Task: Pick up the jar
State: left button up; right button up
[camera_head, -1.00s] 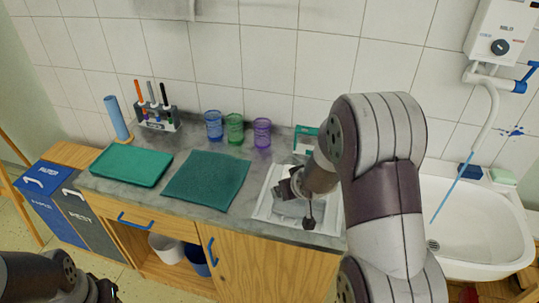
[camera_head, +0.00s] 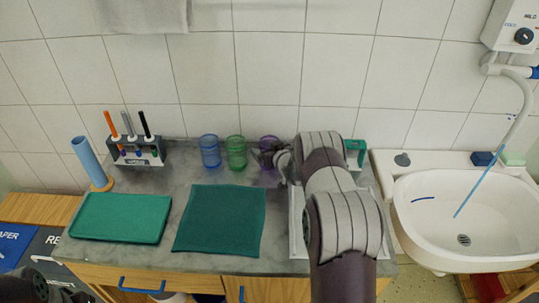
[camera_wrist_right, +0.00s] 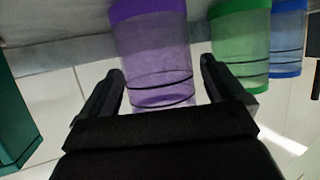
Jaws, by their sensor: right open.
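Three translucent jars stand in a row at the back of the counter: blue (camera_head: 210,151), green (camera_head: 236,152) and purple (camera_head: 269,146). My right gripper (camera_head: 267,158) is at the purple jar and partly covers it. The green jar (camera_wrist_right: 241,45) and blue jar (camera_wrist_right: 287,40) are beyond the right finger. My left arm shows only at the bottom left; its jaws are unclear.
A pen rack (camera_head: 136,152) and a blue roll on a stand (camera_head: 90,163) are at the left. A green tray (camera_head: 121,218) and a dark green mat (camera_head: 221,220) lie in front. A white sink (camera_head: 470,220) is at the right. The tiled wall is close behind the jars.

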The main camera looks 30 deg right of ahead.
jog(key=shift+w+f, duration=0.15)
jog(key=shift+w, duration=0.1)
jog(key=shift+s+r, duration=0.25)
jog(key=c, duration=0.4)
jog(key=shift+s, duration=0.1)
jog(key=c, duration=0.5)
jog(key=shift+f, duration=0.1)
jog(key=shift+c, duration=0.7)
